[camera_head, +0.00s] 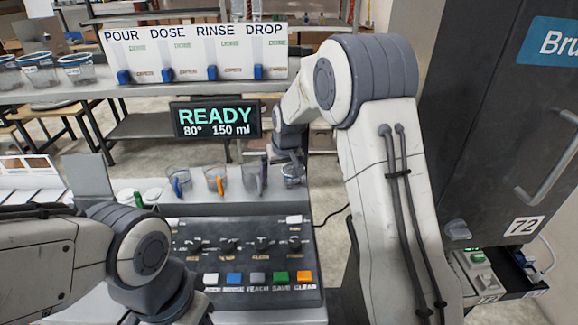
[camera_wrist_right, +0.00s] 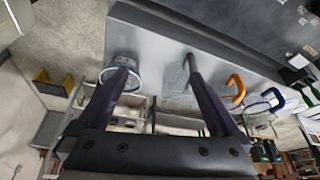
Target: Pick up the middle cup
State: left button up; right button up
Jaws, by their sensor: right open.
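Clear cups stand in a row on the pale shelf behind the control panel. One has a blue handle (camera_head: 176,183), one an orange handle (camera_head: 215,180), one looks grey (camera_head: 251,181), and one with a pale rim (camera_head: 292,178) is at the right end. I cannot tell which one counts as the middle cup. My right gripper (camera_head: 279,166) is open and empty over the right end of the row. In the right wrist view its fingers (camera_wrist_right: 155,66) lie across the pale-rimmed cup (camera_wrist_right: 123,58) and the grey cup (camera_wrist_right: 180,78). My left gripper is out of view.
The black control panel (camera_head: 240,235) with knobs and coloured buttons lies in front of the cups. A READY display (camera_head: 217,119) hangs behind them. A dark machine (camera_head: 490,110) stands at the right. More cups (camera_head: 77,69) stand on the back shelf.

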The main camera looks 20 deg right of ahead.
send_over(294, 188)
jog(key=f, duration=0.1)
jog(key=f+p, duration=0.1)
jog(key=f+m, duration=0.1)
jog(key=shift+w+d+t+h, duration=0.2)
jog(key=shift+w+t+h, duration=0.1)
jog(key=p+x, duration=0.3)
jog(key=x, duration=0.1)
jog(key=shift+w+d+f, duration=0.1)
jog(key=shift+w+f, duration=0.1)
jog(key=shift+w, duration=0.05)
jog(key=shift+w+f, duration=0.15)
jog(key=shift+f, duration=0.2)
jog(key=c, duration=1)
